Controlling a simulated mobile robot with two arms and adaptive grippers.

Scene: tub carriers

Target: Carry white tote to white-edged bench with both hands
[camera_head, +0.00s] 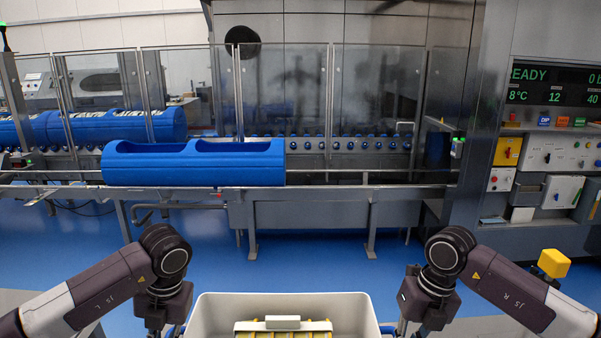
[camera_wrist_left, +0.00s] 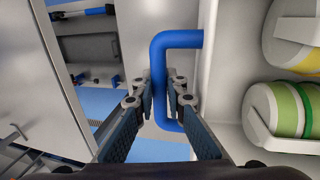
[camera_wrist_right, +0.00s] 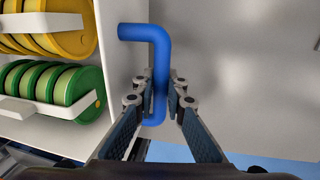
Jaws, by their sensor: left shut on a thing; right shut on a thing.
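The white tote (camera_head: 215,312) is at the bottom centre of the head view, between my forearms, its near part cut off. It holds yellow discs (camera_wrist_right: 45,45) and green discs (camera_wrist_right: 80,85) in white racks. My left gripper (camera_wrist_left: 160,88) is shut on the tote's blue left handle (camera_wrist_left: 178,40). My right gripper (camera_wrist_right: 160,88) is shut on the blue right handle (camera_wrist_right: 145,33). In the head view both gripper tips are out of sight. I cannot make out a white-edged bench for certain.
Ahead runs a steel line with glass guards (camera_head: 380,90) and an open blue trough (camera_head: 190,175). A control cabinet (camera_head: 550,150) stands at right, with a yellow box (camera_head: 553,263) below it. Clear blue floor (camera_head: 310,265) lies between the tote and the line.

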